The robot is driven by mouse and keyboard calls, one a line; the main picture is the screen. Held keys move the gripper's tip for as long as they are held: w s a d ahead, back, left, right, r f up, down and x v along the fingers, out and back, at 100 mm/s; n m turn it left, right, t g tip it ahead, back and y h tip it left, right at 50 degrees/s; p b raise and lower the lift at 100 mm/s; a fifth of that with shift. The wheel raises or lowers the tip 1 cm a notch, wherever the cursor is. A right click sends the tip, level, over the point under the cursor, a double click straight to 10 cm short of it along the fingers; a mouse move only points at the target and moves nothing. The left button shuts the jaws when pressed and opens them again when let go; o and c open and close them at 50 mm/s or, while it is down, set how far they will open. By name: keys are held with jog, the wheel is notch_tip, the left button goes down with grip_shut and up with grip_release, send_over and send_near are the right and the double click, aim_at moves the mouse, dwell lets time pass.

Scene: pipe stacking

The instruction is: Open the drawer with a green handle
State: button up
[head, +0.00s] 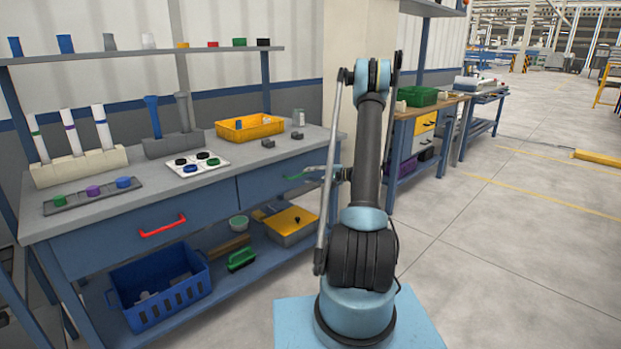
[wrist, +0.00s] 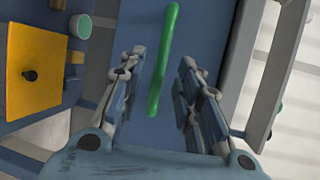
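The green handle (head: 297,177) is on the right drawer (head: 262,188) of the blue workbench, just left of my arm in the head view. That drawer looks shut, though my arm hides its right end. In the wrist view the green handle (wrist: 164,50) runs up and down between the two fingers of my gripper (wrist: 161,62). The fingers are apart, with a visible gap on each side of the handle. The blue drawer front (wrist: 208,35) lies behind it. How far the fingertips are from the drawer front is hard to tell.
The left drawer (head: 110,238) has a red handle (head: 162,226). A yellow-topped box (head: 291,221), a green-rimmed bowl (head: 239,223) and a blue crate (head: 160,290) sit on the lower shelf. The bench top holds a yellow tray (head: 250,134).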

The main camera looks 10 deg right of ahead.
aim_at(302, 175)
jog(key=shift+x, duration=2.55)
jog(key=shift+c, duration=0.2)
